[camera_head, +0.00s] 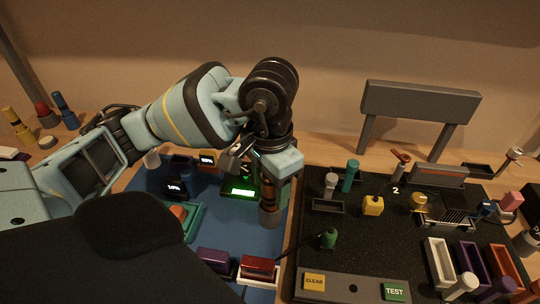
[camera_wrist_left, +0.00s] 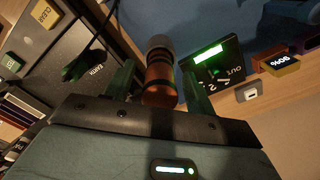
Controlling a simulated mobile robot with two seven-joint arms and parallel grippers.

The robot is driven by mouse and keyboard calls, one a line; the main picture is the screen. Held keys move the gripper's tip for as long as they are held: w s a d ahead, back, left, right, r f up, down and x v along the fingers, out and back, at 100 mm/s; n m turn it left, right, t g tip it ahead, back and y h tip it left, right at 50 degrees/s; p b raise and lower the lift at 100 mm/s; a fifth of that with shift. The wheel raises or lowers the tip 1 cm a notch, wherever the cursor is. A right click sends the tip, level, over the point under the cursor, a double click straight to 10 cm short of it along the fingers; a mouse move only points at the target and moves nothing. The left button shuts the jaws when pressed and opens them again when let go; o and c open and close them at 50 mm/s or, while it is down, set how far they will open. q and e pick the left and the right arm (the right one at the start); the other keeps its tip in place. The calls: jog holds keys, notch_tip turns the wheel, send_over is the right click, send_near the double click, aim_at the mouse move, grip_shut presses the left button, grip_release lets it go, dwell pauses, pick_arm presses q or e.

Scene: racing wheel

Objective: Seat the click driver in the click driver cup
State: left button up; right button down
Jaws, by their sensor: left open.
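The click driver (camera_head: 267,193) is an orange-brown, dark-banded cylinder near the right edge of the blue mat. Its lower end meets a grey cylindrical piece (camera_head: 269,216), which looks like the click driver cup. In the left wrist view the driver (camera_wrist_left: 160,82) points away from the camera, with the grey piece (camera_wrist_left: 160,44) at its far end. I cannot tell how deep the driver sits in it. My left gripper (camera_wrist_left: 160,85) is open, its dark green fingers apart on either side of the driver. In the head view the arm hides the driver's top. My right gripper is not in view.
A box with a lit green display (camera_head: 241,188) stands just left of the driver. A purple block (camera_head: 213,262) and a red block (camera_head: 258,268) lie in front. A black panel (camera_head: 345,240) with several parts fills the right. Blue mat (camera_head: 228,228) is bare between.

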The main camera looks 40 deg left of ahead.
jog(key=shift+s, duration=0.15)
pick_arm(q)
notch_tip(320, 180, up, 4)
jog(key=shift+p, duration=0.3)
notch_tip(320, 180, up, 3)
jog(key=shift+r+p, duration=0.1)
jog(key=shift+p, duration=0.2)
jog(key=shift+r, duration=0.3)
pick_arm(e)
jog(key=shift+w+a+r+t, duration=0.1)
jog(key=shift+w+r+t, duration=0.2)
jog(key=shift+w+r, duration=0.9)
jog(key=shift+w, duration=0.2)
